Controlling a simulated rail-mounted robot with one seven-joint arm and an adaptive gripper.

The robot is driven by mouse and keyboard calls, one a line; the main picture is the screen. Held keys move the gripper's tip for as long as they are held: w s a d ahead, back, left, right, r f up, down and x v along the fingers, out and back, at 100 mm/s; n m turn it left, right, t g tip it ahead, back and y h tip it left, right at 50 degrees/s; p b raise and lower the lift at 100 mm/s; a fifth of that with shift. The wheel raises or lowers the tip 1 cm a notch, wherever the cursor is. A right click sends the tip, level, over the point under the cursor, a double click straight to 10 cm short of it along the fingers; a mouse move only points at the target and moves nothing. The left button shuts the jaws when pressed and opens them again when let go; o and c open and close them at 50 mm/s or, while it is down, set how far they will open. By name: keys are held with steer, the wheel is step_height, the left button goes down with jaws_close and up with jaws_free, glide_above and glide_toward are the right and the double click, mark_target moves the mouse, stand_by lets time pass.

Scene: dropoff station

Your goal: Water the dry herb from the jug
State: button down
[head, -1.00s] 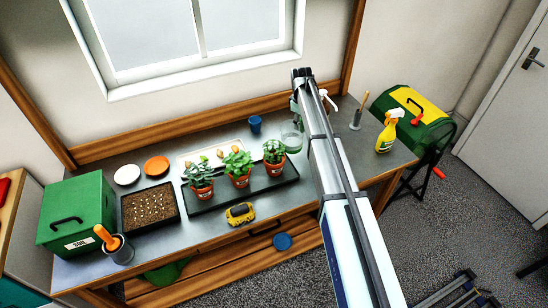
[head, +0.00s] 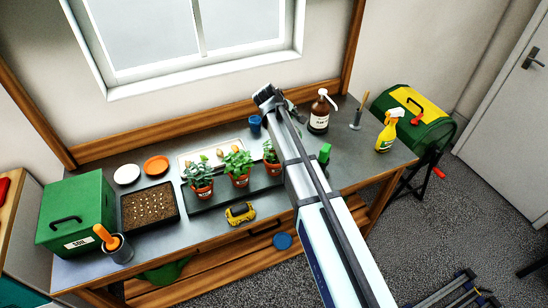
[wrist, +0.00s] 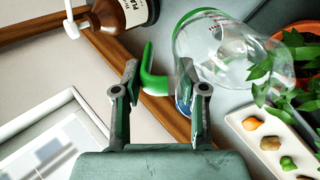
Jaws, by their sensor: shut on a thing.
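My gripper (wrist: 165,95) is shut on the green handle (wrist: 153,75) of the clear glass jug (wrist: 225,55). Red marks show on the jug's wall. In the head view my arm hides the jug, and my gripper (head: 268,95) is over the back of the bench. Three potted herbs stand in a dark tray (head: 225,202): a left herb (head: 199,175), a middle herb (head: 238,162) and a right herb (head: 270,152), partly behind my arm. I cannot tell which is dry. Leaves and an orange pot (wrist: 290,35) lie beside the jug in the wrist view.
A blue cup (head: 255,125) stands near my gripper. A brown pump bottle (head: 319,117), yellow spray bottle (head: 387,132) and small green object (head: 324,153) are right of my arm. A pale tray (wrist: 268,135) holds small coloured pieces. A yellow device (head: 240,213) lies in front.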

steer(key=shift+s+a+r+t+h+b, duration=0.3)
steer(key=shift+s+t+b, duration=0.1)
steer(key=shift+b, duration=0.65)
steer(key=shift+s+a+f+t+h+b, duration=0.1)
steer(key=shift+s+a+t+h+b, duration=0.15)
steer(key=shift+t+b, duration=0.45)
steer(key=shift+d, duration=0.1)
steer(key=shift+b, duration=0.6)
steer(key=shift+s+a+r+t+h+b, duration=0.25)
steer(key=shift+r+t+h+b, duration=0.1)
steer(key=shift+b, duration=0.25)
steer(key=shift+w+d, duration=0.1)
steer(key=shift+w, duration=0.05)
